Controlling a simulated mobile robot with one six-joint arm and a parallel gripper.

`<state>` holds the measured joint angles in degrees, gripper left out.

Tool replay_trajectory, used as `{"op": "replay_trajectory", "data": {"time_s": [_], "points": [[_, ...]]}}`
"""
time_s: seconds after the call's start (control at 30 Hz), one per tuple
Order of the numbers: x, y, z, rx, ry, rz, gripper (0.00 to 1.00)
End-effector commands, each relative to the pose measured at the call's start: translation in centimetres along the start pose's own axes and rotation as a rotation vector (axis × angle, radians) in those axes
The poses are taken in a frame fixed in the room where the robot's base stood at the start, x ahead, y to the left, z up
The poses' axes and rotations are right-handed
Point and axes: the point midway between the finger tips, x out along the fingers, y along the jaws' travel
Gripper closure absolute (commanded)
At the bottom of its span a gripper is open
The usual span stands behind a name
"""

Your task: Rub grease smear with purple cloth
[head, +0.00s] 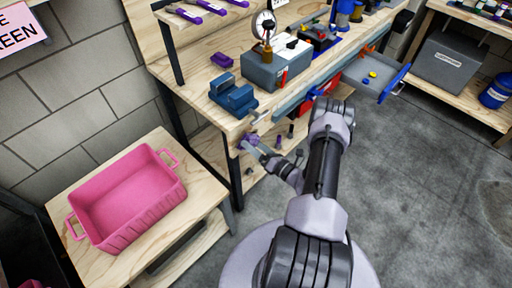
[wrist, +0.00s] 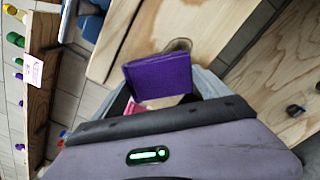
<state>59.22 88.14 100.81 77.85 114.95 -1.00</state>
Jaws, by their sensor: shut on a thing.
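My gripper (head: 253,147) is shut on a purple cloth (wrist: 158,75), which stands up from the jaws as a flat square in the wrist view. In the head view the cloth (head: 246,141) shows as a small purple patch at the front corner of the wooden workbench (head: 222,114). A brownish rounded patch (wrist: 178,44), possibly the grease smear, shows just behind the cloth's top edge at the wood's edge. The cloth hides part of it. I cannot tell whether the cloth touches it.
A blue vise (head: 233,97) and a grey box with a gauge (head: 274,70) stand on the bench. A purple block (head: 222,60) lies behind the vise. A pink tray (head: 128,197) stands on a low table at left.

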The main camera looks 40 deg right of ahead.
Motion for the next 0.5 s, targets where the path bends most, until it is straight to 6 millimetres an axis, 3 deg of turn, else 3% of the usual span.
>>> {"op": "replay_trajectory", "data": {"time_s": [0.5], "points": [[0.99, 0.0, 0.02, 0.0, 0.0, 0.0, 0.46]]}}
